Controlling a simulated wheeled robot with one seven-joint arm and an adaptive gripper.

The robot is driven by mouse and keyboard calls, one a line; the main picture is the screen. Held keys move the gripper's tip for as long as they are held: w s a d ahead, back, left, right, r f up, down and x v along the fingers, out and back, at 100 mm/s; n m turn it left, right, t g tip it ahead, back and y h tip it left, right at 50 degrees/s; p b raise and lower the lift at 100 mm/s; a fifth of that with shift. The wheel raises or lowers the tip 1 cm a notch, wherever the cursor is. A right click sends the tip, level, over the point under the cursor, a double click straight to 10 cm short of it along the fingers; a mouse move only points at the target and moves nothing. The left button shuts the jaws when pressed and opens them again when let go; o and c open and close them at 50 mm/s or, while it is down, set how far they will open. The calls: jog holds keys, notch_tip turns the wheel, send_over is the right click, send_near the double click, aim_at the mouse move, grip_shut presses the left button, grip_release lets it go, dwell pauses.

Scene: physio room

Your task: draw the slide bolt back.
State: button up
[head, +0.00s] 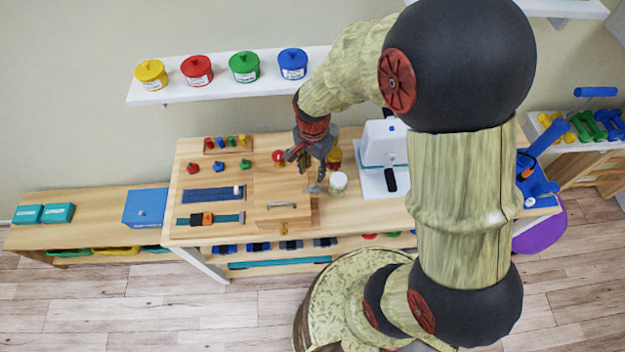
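A wooden activity box (268,186) stands on the table in the head view. A thin grey metal bar (282,205) lies on its front part, and a small brass-coloured fitting (284,229) is at its front edge. Another small grey metal piece (312,188) sits at the box's right side, just below my gripper. I cannot tell for sure which of these is the slide bolt, or its position. My gripper (312,170) points down above the back right part of the box. Its fingers are small and dark here, so their opening and any contact are unclear.
A whitish jar (338,183) stands close right of my gripper, with a white device (383,150) beyond it. A red knob-like object (279,157) is close left. Blue and teal strips (212,194) lie left of the box. A shelf with coloured pots (244,66) is behind.

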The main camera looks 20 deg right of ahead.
aim_at(313, 184)
notch_tip(313, 184, down, 8)
jog(key=shift+r+b, duration=0.2)
jog(key=shift+b, duration=0.15)
jog(key=shift+c, duration=0.2)
jog(key=c, duration=0.7)
grip_shut()
